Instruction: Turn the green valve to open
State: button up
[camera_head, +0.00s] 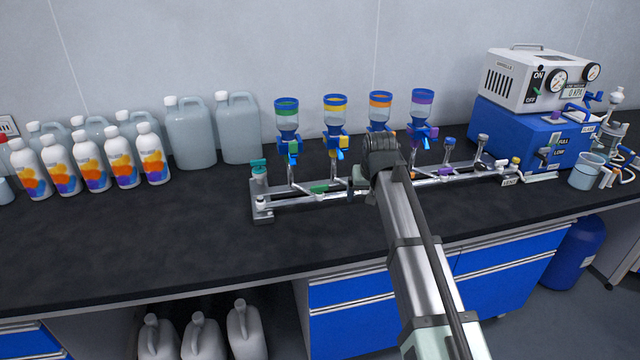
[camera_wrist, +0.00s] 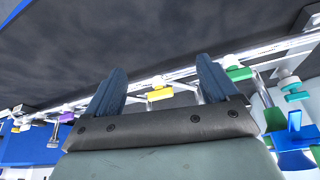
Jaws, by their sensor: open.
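A small green valve handle (camera_head: 320,188) sits on the silver manifold rail (camera_head: 285,202), below the green-banded funnel (camera_head: 287,115). In the wrist view the green valve (camera_wrist: 238,74) lies just right of my right-hand finger, outside the jaws. My gripper (camera_wrist: 162,88) is open and empty. A yellow valve (camera_wrist: 160,92) appears between its two blue fingers; I cannot tell if they touch it. In the head view my gripper (camera_head: 359,178) is beside the rail, right of the green valve, its fingers mostly hidden by my arm. A green tap (camera_head: 293,159) is under the funnel.
Funnels with yellow (camera_head: 335,110), orange (camera_head: 380,108) and purple (camera_head: 422,105) bands stand along the rail. A teal valve (camera_head: 258,164) is at its left end. A blue-and-white pump (camera_head: 530,125) stands right. Bottles (camera_head: 120,155) stand left. The front counter (camera_head: 150,245) is clear.

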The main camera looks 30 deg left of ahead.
aim_at(321, 186)
jog(key=s+a+r+n, duration=0.2)
jog(key=a+r, duration=0.8)
jog(key=a, duration=0.2)
jog(key=shift+g+y, duration=0.3)
jog(key=x, duration=1.4)
jog(key=shift+s+a, duration=0.1)
jog(key=shift+a, duration=0.05)
jog(key=shift+c, duration=0.2)
jog(key=c, duration=1)
jog(key=shift+n+g+y, duration=0.4)
jog(key=shift+n+g, duration=0.4)
jog(key=shift+n, duration=1.6)
jog(key=o, duration=1)
jog(key=shift+o, duration=0.2)
